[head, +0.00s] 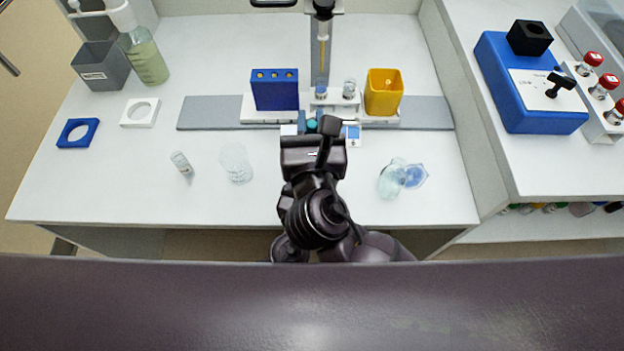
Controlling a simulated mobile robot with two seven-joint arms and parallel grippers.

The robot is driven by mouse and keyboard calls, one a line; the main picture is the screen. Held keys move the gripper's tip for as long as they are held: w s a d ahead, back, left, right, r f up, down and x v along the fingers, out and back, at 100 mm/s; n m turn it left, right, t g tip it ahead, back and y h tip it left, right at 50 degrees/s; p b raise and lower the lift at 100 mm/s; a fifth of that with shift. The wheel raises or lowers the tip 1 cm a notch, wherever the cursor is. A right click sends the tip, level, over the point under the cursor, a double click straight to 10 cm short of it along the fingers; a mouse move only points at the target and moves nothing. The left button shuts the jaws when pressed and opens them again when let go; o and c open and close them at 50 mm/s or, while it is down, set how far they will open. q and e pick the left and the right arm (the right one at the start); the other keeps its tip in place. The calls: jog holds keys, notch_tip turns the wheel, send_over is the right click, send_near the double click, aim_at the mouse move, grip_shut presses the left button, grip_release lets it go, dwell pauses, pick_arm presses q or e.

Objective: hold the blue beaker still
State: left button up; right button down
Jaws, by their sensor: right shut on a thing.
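A clear vessel with a blue tint, which looks like the blue beaker (414,176), is on the right part of the white bench. A pale greenish clear vessel (391,180) is right beside it on the left; I cannot tell if they touch. My right gripper (316,126) is at the middle of the bench, in front of the rack strip, well to the left of the blue beaker. It is shut on a small teal thing (311,125), mostly hidden by the gripper and wrist. My left gripper is not in view.
A blue rack (275,90), small vials and a yellow container (383,92) stand behind my gripper. A clear beaker (236,163) and a vial (181,163) stand at left. A bottle (144,57) is at back left. A blue device (529,85) is on the right bench.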

notch_tip(320, 180, up, 6)
jog(key=shift+r, duration=0.2)
dwell(0.9)
dwell(0.4)
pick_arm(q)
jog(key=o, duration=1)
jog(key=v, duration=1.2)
